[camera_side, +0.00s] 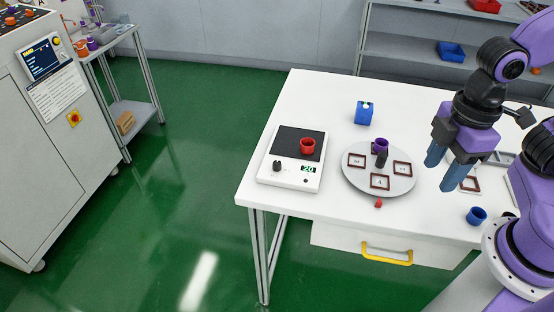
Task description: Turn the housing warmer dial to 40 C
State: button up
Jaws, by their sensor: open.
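The housing warmer (264,172) is a white box with a dark top plate near the left part of the table. Its dial (277,166) is a small black knob on the front left of the top. Its green display (308,169) reads 20. A red cup-shaped housing (307,146) stands on the dark plate. My gripper (446,172) points down above the right side of the table, well to the right of the warmer. Its two blue fingers are apart with nothing between them.
A round grey turntable (359,182) with several marked square frames stands between warmer and gripper, with a purple cup (381,145) near its back. A blue block (364,113), a red piece (378,203) and a blue cup (477,215) stand around. The table's back left is clear.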

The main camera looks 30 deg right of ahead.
jog(key=w+a+r+n, duration=0.1)
jog(key=w+a+n, duration=0.1)
jog(key=w+a, duration=0.45)
jog(key=w+a+r+n, duration=0.1)
jog(key=w+a, duration=0.3)
jog(key=w, duration=0.6)
jog(key=n, duration=0.3)
send_near(277, 163)
notch_tip(277, 163, down, 9)
jog(key=shift+w+a+r, duration=0.15)
jog(key=shift+r, duration=0.05)
jog(key=shift+c, duration=0.3)
grip_shut()
